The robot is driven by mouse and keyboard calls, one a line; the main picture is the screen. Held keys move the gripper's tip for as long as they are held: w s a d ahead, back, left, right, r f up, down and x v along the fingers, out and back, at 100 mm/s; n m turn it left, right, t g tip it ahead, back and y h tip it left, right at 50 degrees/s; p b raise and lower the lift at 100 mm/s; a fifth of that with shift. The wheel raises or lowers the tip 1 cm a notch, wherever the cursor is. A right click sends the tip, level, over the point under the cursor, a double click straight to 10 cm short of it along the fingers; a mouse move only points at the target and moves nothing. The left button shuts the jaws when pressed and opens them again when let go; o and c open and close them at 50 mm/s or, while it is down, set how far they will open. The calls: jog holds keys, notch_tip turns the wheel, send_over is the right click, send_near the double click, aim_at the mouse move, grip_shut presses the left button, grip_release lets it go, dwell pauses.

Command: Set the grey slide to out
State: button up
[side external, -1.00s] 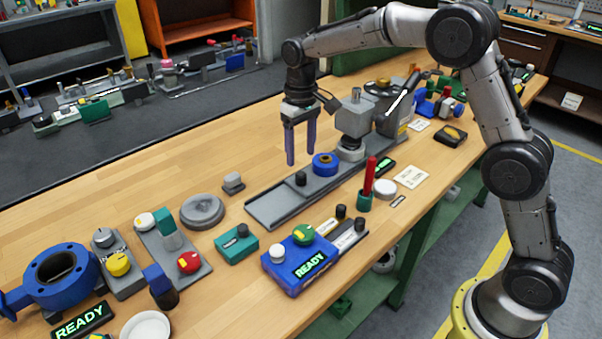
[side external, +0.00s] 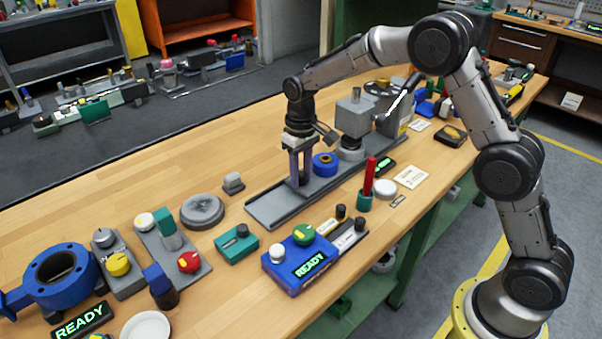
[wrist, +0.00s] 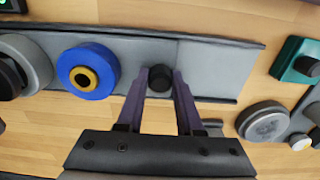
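The grey slide (wrist: 150,50) is a flat plate with a round black knob (wrist: 160,77) standing on it. It lies in a long grey track (side external: 272,209), whose end to the right of the plate in the wrist view is bare. My gripper (side external: 301,183) is down at the slide, its two purple fingers on either side of the knob. In the wrist view the fingertips (wrist: 160,75) appear closed against the knob. The fingers mostly hide the knob in the side view.
A blue ring with a yellow-brown centre (wrist: 90,72) sits on the same unit beside the knob. A grey valve body with a lever (side external: 355,118) stands behind. A grey round disc (side external: 202,210) and a teal block (side external: 237,244) lie near the track's open end.

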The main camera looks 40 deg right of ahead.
grip_shut()
jog(key=shift+a, duration=0.1)
dwell(1.0)
